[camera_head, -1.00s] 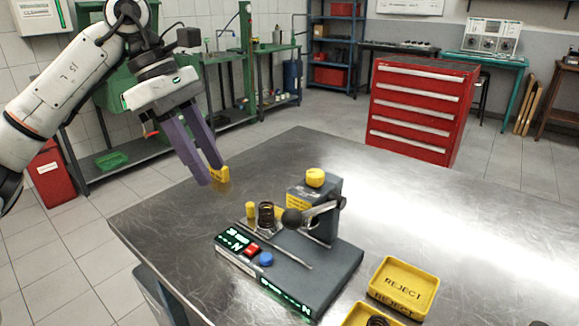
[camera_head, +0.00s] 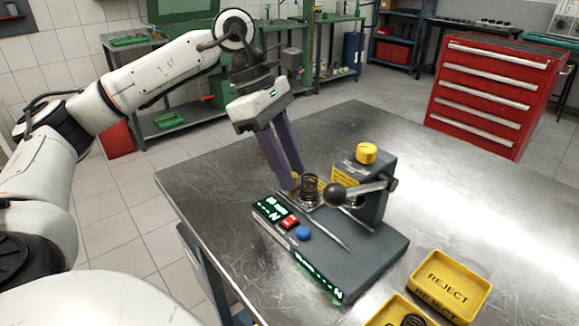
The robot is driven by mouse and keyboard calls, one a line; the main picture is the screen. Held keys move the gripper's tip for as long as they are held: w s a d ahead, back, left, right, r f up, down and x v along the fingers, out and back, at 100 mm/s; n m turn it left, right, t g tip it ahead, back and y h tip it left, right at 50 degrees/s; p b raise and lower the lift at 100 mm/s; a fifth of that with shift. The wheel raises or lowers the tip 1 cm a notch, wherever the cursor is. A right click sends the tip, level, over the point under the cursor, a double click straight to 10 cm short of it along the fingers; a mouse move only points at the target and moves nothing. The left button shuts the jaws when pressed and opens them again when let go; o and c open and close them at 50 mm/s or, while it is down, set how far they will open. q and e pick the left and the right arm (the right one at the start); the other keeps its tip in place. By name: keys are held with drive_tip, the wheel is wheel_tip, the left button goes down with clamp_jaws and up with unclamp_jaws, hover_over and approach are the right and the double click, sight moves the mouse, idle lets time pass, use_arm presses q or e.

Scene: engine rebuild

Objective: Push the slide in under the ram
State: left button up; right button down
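The spring tester (camera_head: 375,250) stands on the metal table, a dark grey base with an upright block. The slide (camera_head: 311,203) carries a dark coil spring (camera_head: 310,188) upright. It sits left of the upright and its ram, not under it. The lever with the black ball (camera_head: 336,195) partly covers the ram area. My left gripper (camera_head: 295,183) points down at the slide's left end, just left of the spring. Yellow shows at its fingertips; I cannot tell contact. Its fingers look close together, their gap unclear. The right gripper is out of view.
The base has a lit display (camera_head: 270,209), a red button (camera_head: 290,222) and a blue button (camera_head: 303,233). A yellow reject tray (camera_head: 449,284) stands at the right, with another yellow tray (camera_head: 385,316) holding a spring in front. The table's back right is clear.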

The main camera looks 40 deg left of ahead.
use_arm(q)
clamp_jaws()
drive_tip(key=d, duration=0.9)
drive_tip(key=shift+s+d+p, duration=0.2)
drive_tip(key=shift+s+p, duration=0.1)
drive_tip(key=shift+s, duration=0.1)
unclamp_jaws()
drive_tip(key=shift+d, duration=0.15)
